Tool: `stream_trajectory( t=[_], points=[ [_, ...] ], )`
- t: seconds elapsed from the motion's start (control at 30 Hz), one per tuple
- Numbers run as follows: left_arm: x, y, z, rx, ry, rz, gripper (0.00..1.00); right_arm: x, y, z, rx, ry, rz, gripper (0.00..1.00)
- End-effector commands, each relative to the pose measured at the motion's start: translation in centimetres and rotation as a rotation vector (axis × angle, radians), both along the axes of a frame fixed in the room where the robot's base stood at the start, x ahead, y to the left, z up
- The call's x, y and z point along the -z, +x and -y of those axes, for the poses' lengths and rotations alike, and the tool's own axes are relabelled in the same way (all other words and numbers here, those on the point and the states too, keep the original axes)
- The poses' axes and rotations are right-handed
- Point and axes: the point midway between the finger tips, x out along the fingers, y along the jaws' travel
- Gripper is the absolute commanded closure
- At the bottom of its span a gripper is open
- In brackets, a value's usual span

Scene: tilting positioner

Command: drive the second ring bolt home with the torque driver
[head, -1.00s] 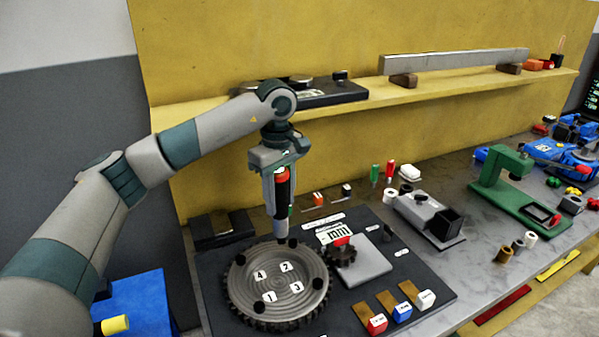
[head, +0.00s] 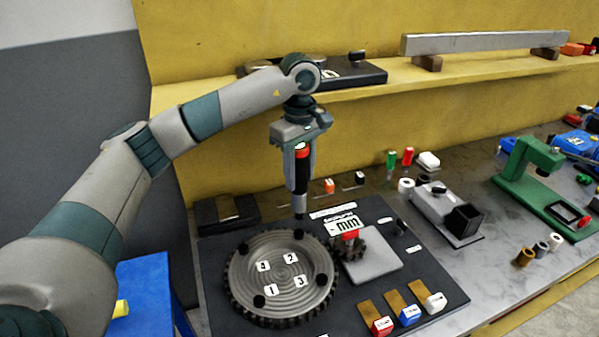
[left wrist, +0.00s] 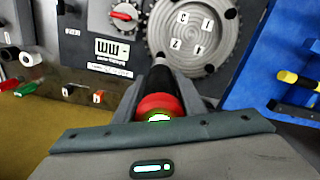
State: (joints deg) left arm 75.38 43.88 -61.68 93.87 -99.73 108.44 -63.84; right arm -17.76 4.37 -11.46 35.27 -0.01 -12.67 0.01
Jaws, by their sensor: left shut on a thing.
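My left gripper (head: 300,158) is shut on the torque driver (head: 301,175), which has a red collar and black body and hangs nearly upright, tip down. In the left wrist view the driver (left wrist: 159,104) points away toward the ring, with a lit green-white end. The toothed round ring (head: 262,262) lies on the dark fixture plate, with labels 1, 2, 3 and a partly legible one. Black bolt heads sit around it; the second ring bolt (head: 298,234), beside label 2, is at the far rim. The driver's tip appears just above it; contact cannot be told. My right gripper is out of view.
A small gear with a red knob (head: 349,236) and a grey block (head: 375,262) stand right of the ring. Red, blue and white tagged blocks (head: 409,314) line the front edge. A grey machine (head: 440,212) and green press (head: 532,170) stand farther right.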

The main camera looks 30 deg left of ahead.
Motion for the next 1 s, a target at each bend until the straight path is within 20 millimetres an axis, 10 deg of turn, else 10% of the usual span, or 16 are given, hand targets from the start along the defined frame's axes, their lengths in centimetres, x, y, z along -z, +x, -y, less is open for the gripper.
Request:
stream_trajectory(
  t=[0.2,1.0],
  points=[
    [1.1,0.0,0.0,0.0,-0.001,0.002,1.0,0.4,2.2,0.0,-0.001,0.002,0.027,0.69],
    [5.2,0.0,0.0,0.0,-0.001,0.002,1.0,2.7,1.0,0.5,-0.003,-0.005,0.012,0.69]
  ],
)
